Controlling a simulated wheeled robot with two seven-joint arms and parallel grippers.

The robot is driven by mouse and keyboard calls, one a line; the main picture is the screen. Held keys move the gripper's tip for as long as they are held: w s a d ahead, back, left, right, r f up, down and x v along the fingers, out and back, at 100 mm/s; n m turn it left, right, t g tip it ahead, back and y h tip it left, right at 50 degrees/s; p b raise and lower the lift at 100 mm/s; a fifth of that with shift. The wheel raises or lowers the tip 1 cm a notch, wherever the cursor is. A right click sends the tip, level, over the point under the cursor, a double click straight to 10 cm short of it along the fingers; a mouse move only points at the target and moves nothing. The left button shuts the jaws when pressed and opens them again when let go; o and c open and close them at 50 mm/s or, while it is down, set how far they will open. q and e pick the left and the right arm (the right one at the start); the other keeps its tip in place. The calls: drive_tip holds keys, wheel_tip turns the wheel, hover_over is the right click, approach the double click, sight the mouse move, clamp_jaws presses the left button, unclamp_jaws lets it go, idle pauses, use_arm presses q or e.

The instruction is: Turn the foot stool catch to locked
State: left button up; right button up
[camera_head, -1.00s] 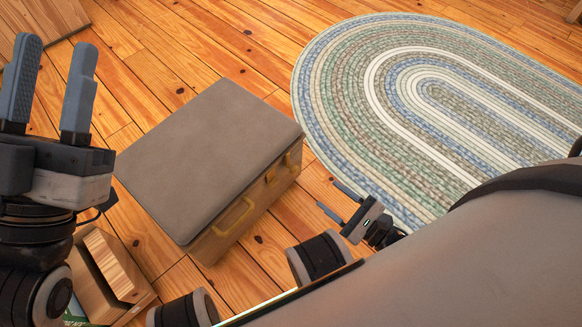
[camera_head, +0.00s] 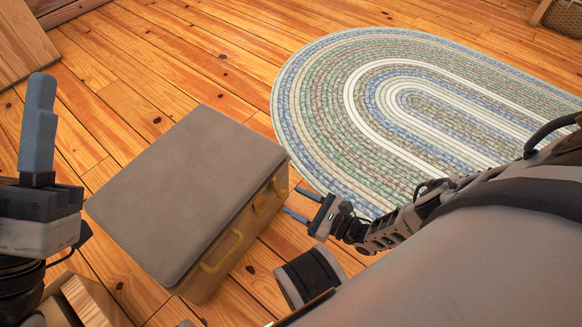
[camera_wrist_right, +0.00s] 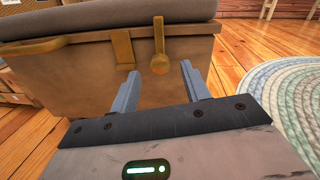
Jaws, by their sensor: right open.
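The foot stool has a grey padded lid (camera_head: 180,185) and a wooden body, which fills the upper part of the right wrist view (camera_wrist_right: 85,82). Its catch (camera_wrist_right: 159,48) is a brass lever with a round end, hanging straight down on the front, right of a brass hasp plate (camera_wrist_right: 122,50). The catch is small in the head view (camera_head: 277,187). My right gripper (camera_head: 298,201) is open and empty, its fingers pointing at the front just below the catch, apart from it. My left gripper (camera_head: 40,120) is left of the stool; its fingers overlap in view.
A brass handle (camera_head: 222,252) sticks out of the stool's front, left of the hasp. An oval braided rug (camera_head: 330,120) lies right of the stool. A wooden box (camera_head: 90,302) stands at the lower left, near my left arm. Plank floor (camera_head: 150,50) behind the stool is clear.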

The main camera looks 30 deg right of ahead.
drive_tip(key=shift+x, duration=1.2)
drive_tip(key=c, duration=1)
